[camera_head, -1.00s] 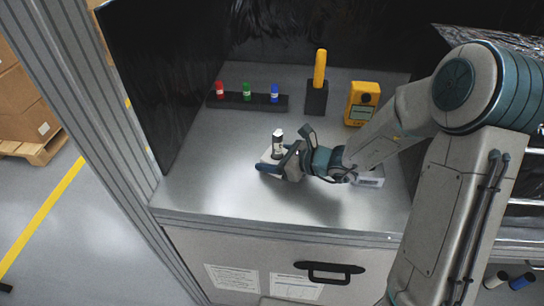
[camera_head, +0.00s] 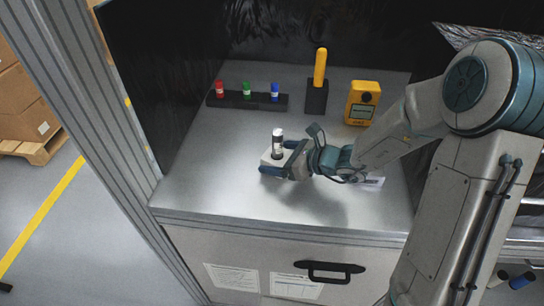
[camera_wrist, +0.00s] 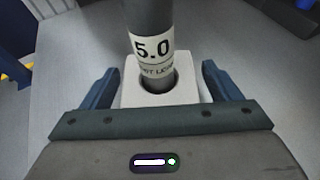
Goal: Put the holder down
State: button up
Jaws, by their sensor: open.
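The holder (camera_wrist: 184,91) is a light grey block with a round hole. It stands on the metal bench top and also shows in the head view (camera_head: 268,161). A dark cylinder with a white "5.0" label (camera_wrist: 152,45) stands upright in its hole; in the head view the cylinder (camera_head: 278,143) rises above the block. My gripper (camera_wrist: 160,85) is open, with one blue finger on each side of the holder and a visible gap on both sides. In the head view my gripper (camera_head: 277,168) is low at the bench, partly hiding the holder.
A black rack (camera_head: 247,102) with red, green and blue vials stands at the back left. A black stand (camera_head: 317,98) with a yellow-handled tool and a yellow meter (camera_head: 361,103) stand behind my arm. The front left bench is clear.

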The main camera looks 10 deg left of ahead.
jog(key=v, duration=1)
jog(key=shift+s+f+b, duration=0.1)
jog(key=shift+b, duration=0.2)
jog(key=shift+s+n, duration=0.35)
jog(key=shift+n, duration=0.05)
jog(key=s+n+g+h, duration=0.1)
jog(key=s+n, duration=0.1)
jog(key=s+r+n+g+h, duration=0.1)
jog(key=s+n, duration=0.1)
jog(key=s+n+g, duration=0.1)
jog(key=s+n, duration=0.1)
jog(key=n, duration=0.1)
jog(key=shift+s+d+r+h, duration=0.25)
jog(key=shift+d+h, duration=0.1)
jog(key=shift+h, duration=0.05)
jog(key=s+d+n+h, duration=0.2)
jog(key=s+n, duration=0.1)
jog(key=s+d+r+n+h, duration=0.1)
jog(key=n, duration=0.1)
jog(key=shift+s, duration=0.2)
jog(key=s+d+r+n+t+h, duration=0.1)
jog(key=s+d+r+n+h, duration=0.1)
jog(key=d+n+h, duration=0.1)
jog(key=s+d+r+n+t+h, duration=0.1)
jog(key=s+d+r+n+h, duration=0.1)
jog(key=d+n, duration=0.4)
jog(key=shift+s+d+r+h, duration=0.45)
jog(key=shift+d+h, duration=0.45)
jog(key=shift+d, duration=0.15)
